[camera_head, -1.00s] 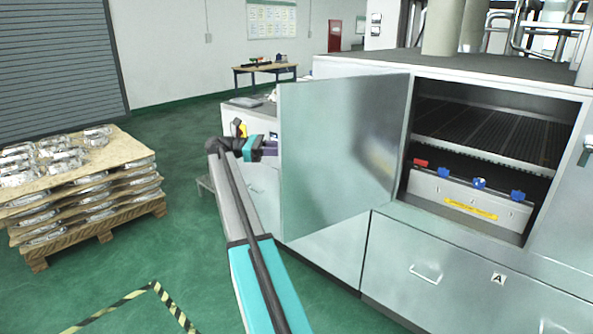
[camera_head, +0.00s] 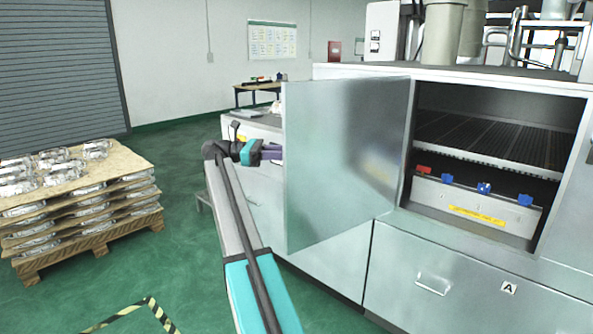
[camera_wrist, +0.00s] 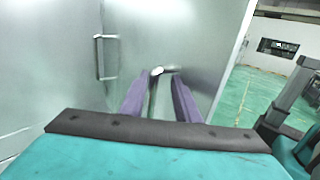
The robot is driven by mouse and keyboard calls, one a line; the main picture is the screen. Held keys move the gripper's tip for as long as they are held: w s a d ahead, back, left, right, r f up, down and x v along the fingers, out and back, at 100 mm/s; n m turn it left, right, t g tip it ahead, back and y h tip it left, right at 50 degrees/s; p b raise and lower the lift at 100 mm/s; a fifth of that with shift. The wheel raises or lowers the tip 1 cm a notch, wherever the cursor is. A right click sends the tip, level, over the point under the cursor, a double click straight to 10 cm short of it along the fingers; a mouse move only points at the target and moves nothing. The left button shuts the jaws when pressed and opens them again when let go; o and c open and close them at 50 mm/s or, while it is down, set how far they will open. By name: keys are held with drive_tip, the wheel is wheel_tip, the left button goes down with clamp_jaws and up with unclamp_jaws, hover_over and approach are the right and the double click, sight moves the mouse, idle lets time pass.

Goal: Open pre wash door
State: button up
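The pre wash door (camera_head: 345,165) is a flat grey metal panel. In the head view it stands swung wide open on the left side of the machine's opening. My gripper (camera_head: 278,152) is at its outer face near the left edge, with the fingertips partly hidden behind the panel. In the wrist view the door (camera_wrist: 170,35) fills the middle. A shiny handle (camera_wrist: 154,92) lies between the two purple fingers of my gripper (camera_wrist: 158,80). The fingers are apart, and I see a gap at least on the right of the handle.
The open chamber (camera_head: 485,135) shows a dark rack and a panel with blue knobs (camera_head: 484,188). A drawer marked A (camera_head: 440,275) lies below. A pallet of castings (camera_head: 85,205) stands at left. Another handle (camera_wrist: 100,56) shows left in the wrist view.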

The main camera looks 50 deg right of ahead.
sight(296, 162)
drive_tip(key=shift+s+a+b, duration=0.9)
drive_tip(key=shift+s+b, duration=0.2)
drive_tip(key=shift+b, duration=0.95)
drive_tip(key=shift+s+a+b, duration=0.9)
drive_tip(key=shift+s+b, duration=0.2)
drive_tip(key=shift+b, duration=0.95)
drive_tip(key=s+b, duration=0.1)
drive_tip(key=a+b, duration=0.1)
drive_tip(key=s+a+b, duration=0.1)
drive_tip(key=shift+s+r, duration=0.25)
drive_tip(key=shift+s, duration=0.1)
drive_tip(key=shift+s+a+r+b, duration=0.25)
drive_tip(key=shift+s+a+b, duration=0.4)
drive_tip(key=shift+b, duration=0.25)
